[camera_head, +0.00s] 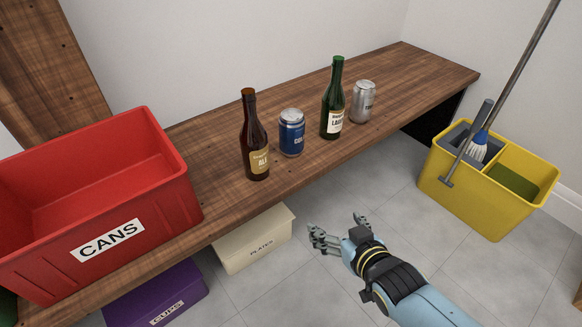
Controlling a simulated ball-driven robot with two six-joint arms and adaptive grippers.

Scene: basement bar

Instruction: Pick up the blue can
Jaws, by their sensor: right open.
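The blue can (291,133) stands upright on the wooden bench (400,70), between a brown ale bottle (254,140) on its left and a green lager bottle (333,100) on its right. It has a silver top and touches neither bottle as far as I can see. My right gripper (337,229) is open and empty. It is in front of the bench, over the floor, to the lower right of the can in the picture. My left gripper is out of view.
A silver can (363,101) stands right of the green bottle. A red crate marked CANS (111,243) sits at the bench's left end. Below are a cream PLATES box (254,241) and a purple CUPS box (157,297). A yellow mop bucket (484,205) stands right.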

